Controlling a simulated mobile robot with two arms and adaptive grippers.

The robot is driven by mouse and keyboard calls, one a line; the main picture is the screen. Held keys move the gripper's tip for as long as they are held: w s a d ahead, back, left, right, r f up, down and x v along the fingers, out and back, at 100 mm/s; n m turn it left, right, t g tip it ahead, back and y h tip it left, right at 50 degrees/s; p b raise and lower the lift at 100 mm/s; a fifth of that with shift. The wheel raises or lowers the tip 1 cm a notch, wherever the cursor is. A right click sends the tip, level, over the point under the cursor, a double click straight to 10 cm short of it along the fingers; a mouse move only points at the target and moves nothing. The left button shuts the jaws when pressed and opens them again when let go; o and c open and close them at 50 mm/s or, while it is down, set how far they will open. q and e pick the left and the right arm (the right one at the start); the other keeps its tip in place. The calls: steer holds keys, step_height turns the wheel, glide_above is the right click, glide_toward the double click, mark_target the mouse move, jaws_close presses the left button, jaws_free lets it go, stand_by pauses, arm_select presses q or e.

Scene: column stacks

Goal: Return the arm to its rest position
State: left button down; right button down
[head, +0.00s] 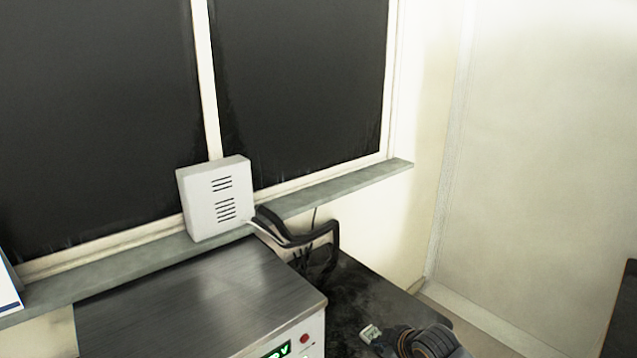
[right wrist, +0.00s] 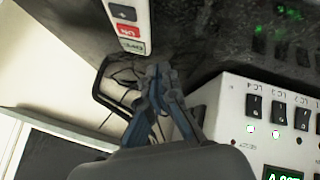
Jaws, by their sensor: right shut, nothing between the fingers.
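My right gripper (head: 372,336) shows at the bottom right of the head view, dark with a pale fingertip part, over the black table and to the right of the metal-topped instrument. Its lower part is cut off by the frame edge. In the right wrist view the gripper (right wrist: 158,76) has its blue-grey fingers together at the tips, with nothing held. My left gripper is in neither view.
A metal-topped instrument (head: 190,300) with a green display stands on the black table (head: 350,290). A white vented box (head: 215,200) sits on the window sill (head: 335,187). Black cables (head: 300,240) loop behind the instrument. A white switch panel (right wrist: 265,125) is close to the gripper.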

steer(key=shift+m+g+y, duration=0.3)
steer(key=shift+m+g, duration=0.3)
steer(key=shift+m, duration=0.2)
steer(key=s+a+f, duration=0.1)
steer(key=s, duration=0.2)
steer(key=s+a+f, duration=0.1)
steer(key=s+a, duration=0.1)
steer(key=s, duration=0.2)
steer(key=s+a+f, duration=0.1)
steer(key=s+a, duration=0.1)
steer(key=s, duration=0.1)
steer(key=shift+s+f, duration=0.2)
steer(key=shift+s, duration=0.15)
steer(key=s+d+r+m+g+h, duration=0.1)
steer(key=s+d+m, duration=0.2)
steer(key=s, duration=0.6)
steer(key=s+d+m+g+h, duration=0.1)
steer(key=s+d+m+h, duration=0.15)
steer(key=s, duration=0.65)
steer(key=s+d+r+m+g, duration=0.1)
steer(key=s+d+m, duration=0.3)
steer(key=s, duration=0.5)
step_height(320, 180, down, 28)
steer(key=s+r+g, duration=0.1)
steer(key=s+d+f+g, duration=0.1)
steer(key=s+d+f, duration=0.1)
steer(key=s+f, duration=1.3)
steer(key=shift+s+d+f+n+g, duration=0.3)
steer(key=shift+s+n, duration=0.15)
steer(key=shift+s, duration=0.3)
